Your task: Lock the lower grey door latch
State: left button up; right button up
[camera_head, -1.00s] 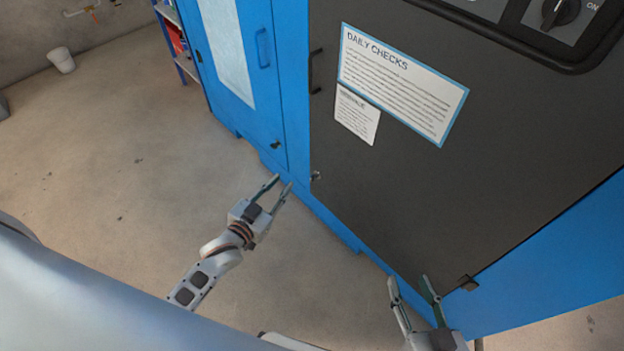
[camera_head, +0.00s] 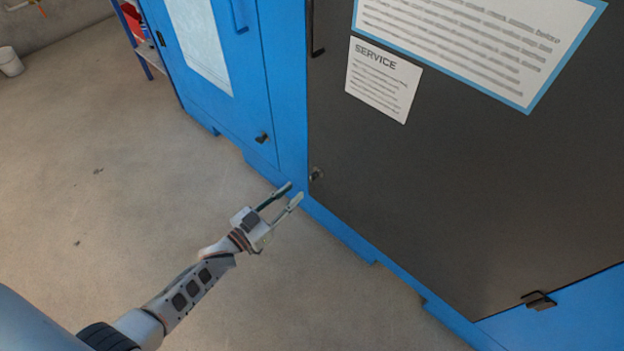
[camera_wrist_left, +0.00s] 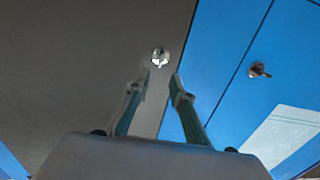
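The dark grey door (camera_head: 440,190) fills the right of the head view. Its lower latch (camera_head: 316,174) is a small metal fitting near the door's lower left edge. My left gripper (camera_head: 290,190) is open and empty, a little left of and below this latch in the head view. In the left wrist view the latch (camera_wrist_left: 159,57) shows as a round silver piece just beyond the gap between the open fingertips (camera_wrist_left: 160,76). I see no contact between them. Whether the latch is locked I cannot tell. My right gripper is not in view now.
A blue door with a dark latch (camera_head: 262,138) stands left of the grey door; that latch also shows in the left wrist view (camera_wrist_left: 259,70). A black handle (camera_head: 312,28) sits higher on the grey door, and a hinge (camera_head: 538,300) at its lower right.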

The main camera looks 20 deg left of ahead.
aim_at(319, 174)
pick_arm(q)
jog(key=b+x, duration=0.2)
jog(key=x, duration=0.6)
grip_shut()
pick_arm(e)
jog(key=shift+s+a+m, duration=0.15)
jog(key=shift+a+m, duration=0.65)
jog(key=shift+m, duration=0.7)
